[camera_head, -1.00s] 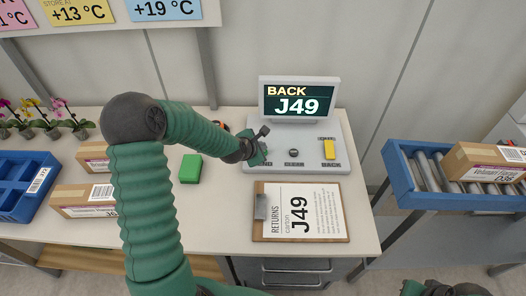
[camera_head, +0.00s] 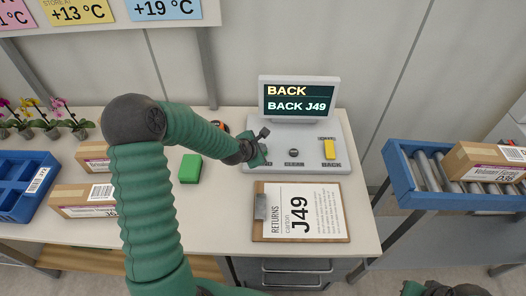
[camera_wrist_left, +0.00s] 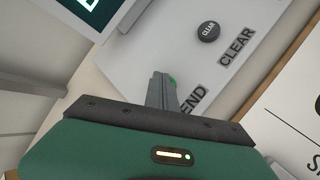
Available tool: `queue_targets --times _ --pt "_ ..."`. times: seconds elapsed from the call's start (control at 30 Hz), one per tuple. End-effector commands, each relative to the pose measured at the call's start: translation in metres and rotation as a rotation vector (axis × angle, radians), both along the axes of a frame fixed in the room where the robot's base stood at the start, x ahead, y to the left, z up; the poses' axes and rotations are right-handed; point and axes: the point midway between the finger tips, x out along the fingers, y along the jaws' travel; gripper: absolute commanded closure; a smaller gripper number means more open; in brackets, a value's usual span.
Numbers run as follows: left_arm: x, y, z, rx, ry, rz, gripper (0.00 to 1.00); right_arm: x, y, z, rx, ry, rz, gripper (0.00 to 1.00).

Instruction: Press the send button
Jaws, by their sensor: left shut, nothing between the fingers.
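The grey control console (camera_head: 300,135) stands on the table with a raised screen (camera_head: 297,99) that reads "BACK" and "BACK J49". My left gripper (camera_head: 262,150) is shut and empty at the console's left side, over the send button's place. In the left wrist view the shut fingers (camera_wrist_left: 164,92) point down at the panel beside a label ending in "END" (camera_wrist_left: 193,101). A sliver of green (camera_wrist_left: 173,80) shows at the fingertips; the rest of the button is hidden. The round dark clear button (camera_head: 293,152) sits right of the gripper.
A clipboard (camera_head: 300,213) marked "RETURNS J49" lies in front of the console. A green block (camera_head: 190,168) lies to its left. Cartons (camera_head: 84,200), a blue tray (camera_head: 22,188) and orchids are farther left. A blue-framed roller conveyor (camera_head: 404,177) is at the right.

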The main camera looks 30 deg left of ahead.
Motion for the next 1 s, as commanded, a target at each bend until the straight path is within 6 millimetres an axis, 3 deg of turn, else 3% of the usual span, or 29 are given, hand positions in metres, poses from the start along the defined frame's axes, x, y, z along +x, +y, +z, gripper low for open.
queue_targets --times 1.0 --pt "0.000 0.000 0.026 0.000 0.000 0.000 1.00 0.000 0.000 0.025 0.000 0.000 0.000 1.00"
